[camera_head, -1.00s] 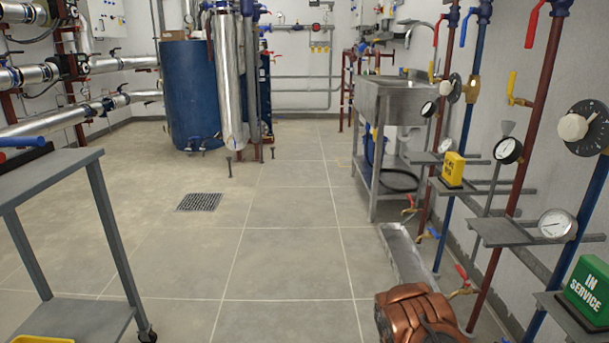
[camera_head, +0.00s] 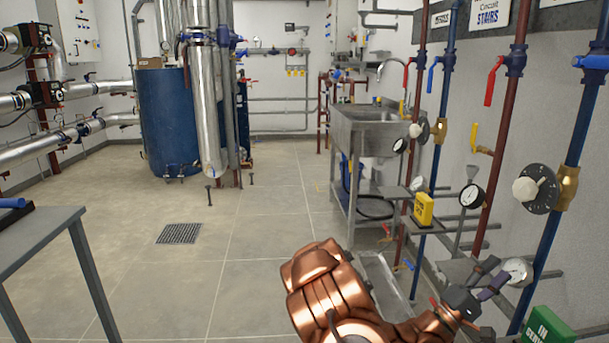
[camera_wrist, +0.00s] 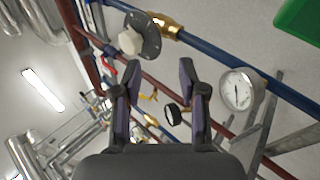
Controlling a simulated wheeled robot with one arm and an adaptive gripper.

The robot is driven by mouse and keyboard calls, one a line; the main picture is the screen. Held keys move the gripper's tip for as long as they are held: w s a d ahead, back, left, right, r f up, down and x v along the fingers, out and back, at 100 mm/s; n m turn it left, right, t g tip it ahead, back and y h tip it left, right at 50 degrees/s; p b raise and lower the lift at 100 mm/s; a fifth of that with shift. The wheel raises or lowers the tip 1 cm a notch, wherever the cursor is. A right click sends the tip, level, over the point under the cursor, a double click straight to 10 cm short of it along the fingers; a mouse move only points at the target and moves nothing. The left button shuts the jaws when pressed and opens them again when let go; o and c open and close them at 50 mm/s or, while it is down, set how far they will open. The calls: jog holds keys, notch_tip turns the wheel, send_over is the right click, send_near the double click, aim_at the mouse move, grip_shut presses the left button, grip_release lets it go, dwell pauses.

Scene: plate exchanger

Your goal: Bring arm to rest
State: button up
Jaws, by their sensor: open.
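My copper-coloured arm rises from the bottom of the head view, right of centre, bent toward the pipes on the right wall. My gripper (camera_head: 488,279) is at its end, in front of a round gauge. In the wrist view my gripper (camera_wrist: 158,88) has its two dark fingers spread apart with nothing between them that it holds. Behind the fingers are pipes, a dial gauge (camera_wrist: 238,90) to the right and a black dial with a white knob (camera_wrist: 130,42) above. I cannot tell the exact gap between the gripper and the gauge.
Red and blue pipes with valves and a knob dial (camera_head: 536,189) line the right wall. A yellow block (camera_head: 423,209) and a green block (camera_head: 549,326) sit on small shelves. A steel sink (camera_head: 357,130) stands behind.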

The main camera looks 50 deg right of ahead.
jog(key=a+r+m+g+y+p, duration=0.5)
jog(key=a+r+m+y+p, duration=0.65)
jog(key=a+r, duration=0.6)
jog(key=w+a+r+n+t+y+p, duration=0.2)
jog(key=w+a+n+t+p, duration=0.3)
jog(key=a, duration=0.6)
jog(key=w+a+r+n+t+y+p, duration=0.1)
jog(key=w+a+n+t+y+p, duration=0.3)
jog(key=a, duration=0.8)
jog(key=w+a+r+n+t+y+p, duration=0.2)
jog(key=w+a+n+t+y+p, duration=0.2)
jog(key=w+a+t+p, duration=0.3)
jog(key=w+a+n+p, duration=0.1)
jog(key=a+p, duration=0.1)
jog(key=a, duration=0.3)
jog(key=shift+w+a+r+n+t+p, duration=0.25)
jog(key=shift+r+n+t+p, duration=0.05)
jog(key=shift+n+t+p, duration=0.1)
jog(key=shift+d, duration=0.15)
